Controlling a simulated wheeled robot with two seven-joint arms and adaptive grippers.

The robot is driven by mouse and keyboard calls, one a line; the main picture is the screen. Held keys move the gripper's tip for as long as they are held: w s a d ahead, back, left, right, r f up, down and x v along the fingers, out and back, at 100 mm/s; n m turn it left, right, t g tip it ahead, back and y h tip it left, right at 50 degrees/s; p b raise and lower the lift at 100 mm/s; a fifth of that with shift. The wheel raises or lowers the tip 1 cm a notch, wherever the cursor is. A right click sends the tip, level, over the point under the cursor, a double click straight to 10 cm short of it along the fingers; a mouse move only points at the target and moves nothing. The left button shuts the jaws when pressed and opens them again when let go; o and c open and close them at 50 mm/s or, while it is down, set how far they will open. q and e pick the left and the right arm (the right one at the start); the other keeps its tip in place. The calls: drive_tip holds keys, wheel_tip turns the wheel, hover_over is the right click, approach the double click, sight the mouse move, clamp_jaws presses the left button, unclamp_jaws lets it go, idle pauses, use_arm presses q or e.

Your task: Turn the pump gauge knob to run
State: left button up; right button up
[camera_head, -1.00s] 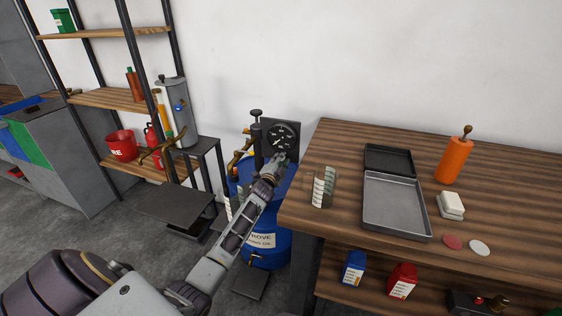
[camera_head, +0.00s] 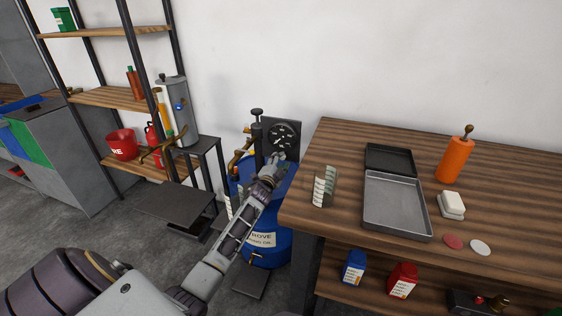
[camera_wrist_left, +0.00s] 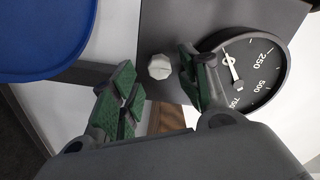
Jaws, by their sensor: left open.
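The pump gauge (camera_head: 283,136) is a round black dial on a dark panel above the blue drum (camera_head: 272,220). In the left wrist view the dial (camera_wrist_left: 250,70) shows white numbers and a white needle. A small pale knob (camera_wrist_left: 159,66) sits on the panel beside the dial. My left gripper (camera_head: 276,163) is in front of the panel, just below the dial. In the left wrist view its green-padded fingers (camera_wrist_left: 160,90) are apart, with the knob visible between and beyond them. I cannot tell whether they touch it. The knob's markings are not readable. My right gripper is not in view.
A wooden workbench (camera_head: 500,190) stands to the right, with an open grey tray (camera_head: 397,204) and an orange bottle (camera_head: 454,158) on it. A shelf rack with a red bucket (camera_head: 122,146) stands to the left. A white wall is behind the gauge.

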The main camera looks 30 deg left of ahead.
use_arm(q)
drive_tip(key=v, duration=0.6)
drive_tip(key=shift+s+f, duration=0.15)
drive_tip(key=shift+s, duration=0.05)
idle(0.4)
idle(0.5)
